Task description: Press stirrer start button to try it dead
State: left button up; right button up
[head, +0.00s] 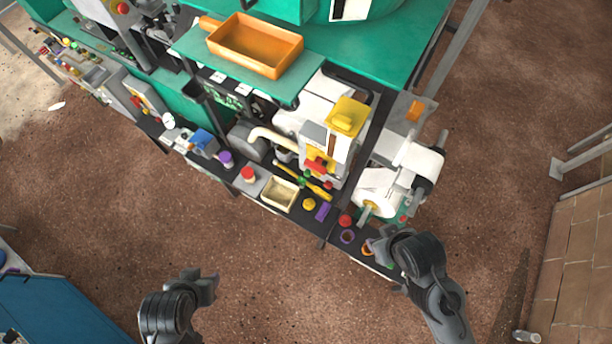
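A white machine (400,170) with a round pale disc and a shaft stands at the bench's right end; I cannot tell if it is the stirrer. Small red and green parts sit along the front edge, including a red button-like knob (345,220). A grey unit (325,150) with a yellow top has red and green parts at its foot. No label is readable, so the start button cannot be singled out. My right gripper (378,247) is at the bench's front right edge, partly covering small coloured parts. My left gripper (210,284) is over bare floor, away from the bench. Finger gaps are unclear.
A cream tray (268,202), a yellow bar (300,178) and coloured knobs line the dark bench edge. An orange tray (212,42) rests on the green shelf behind. A blue cabinet (50,312) stands lower left, a brick wall (580,250) at right. The floor between is open.

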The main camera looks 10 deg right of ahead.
grip_shut()
dwell(1.7)
